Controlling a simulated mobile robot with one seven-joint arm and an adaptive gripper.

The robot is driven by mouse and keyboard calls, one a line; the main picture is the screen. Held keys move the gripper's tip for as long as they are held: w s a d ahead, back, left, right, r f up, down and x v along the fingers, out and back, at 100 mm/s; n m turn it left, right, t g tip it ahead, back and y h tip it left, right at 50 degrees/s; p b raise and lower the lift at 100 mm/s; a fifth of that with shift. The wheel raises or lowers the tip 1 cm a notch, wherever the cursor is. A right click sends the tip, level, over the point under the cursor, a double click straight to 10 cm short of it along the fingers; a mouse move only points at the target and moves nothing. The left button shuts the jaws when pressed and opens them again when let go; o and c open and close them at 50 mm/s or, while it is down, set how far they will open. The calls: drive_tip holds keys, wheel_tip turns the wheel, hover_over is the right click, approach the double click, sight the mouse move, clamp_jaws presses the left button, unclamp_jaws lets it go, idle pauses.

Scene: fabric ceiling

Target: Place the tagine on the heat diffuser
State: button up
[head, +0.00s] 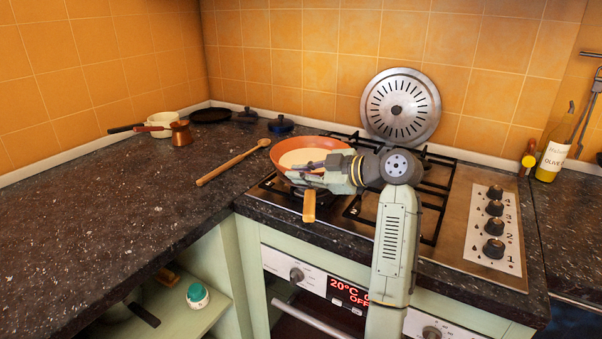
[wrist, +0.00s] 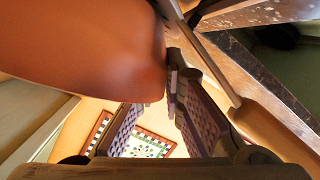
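An orange round vessel (head: 285,146) with a cream inside sits at the stove's back left. It may be the tagine; I see no conical lid. A wooden handle (head: 308,207) sticks out towards the front. In the wrist view its orange side (wrist: 80,45) fills the upper left and hides part of one finger; the handle (wrist: 265,115) is at right. A slotted steel disc (head: 380,120), which looks like the heat diffuser, leans on the wall behind the stove. My gripper (head: 305,167) is open at the vessel's near rim. Whether the rim is between the fingers, I cannot tell.
A wooden spoon (head: 232,163) lies on the dark counter (head: 110,215) at left. Small pots (head: 165,124) and dark lids (head: 281,124) stand at the back. Stove knobs (head: 494,225) and an oil bottle (head: 553,152) are at right. The left counter's front is clear.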

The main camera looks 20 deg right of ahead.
drive_tip(key=shift+o, duration=1.4)
drive_tip(key=shift+r, duration=0.15)
drive_tip(key=b+v, duration=0.4)
drive_tip(key=v, duration=0.8)
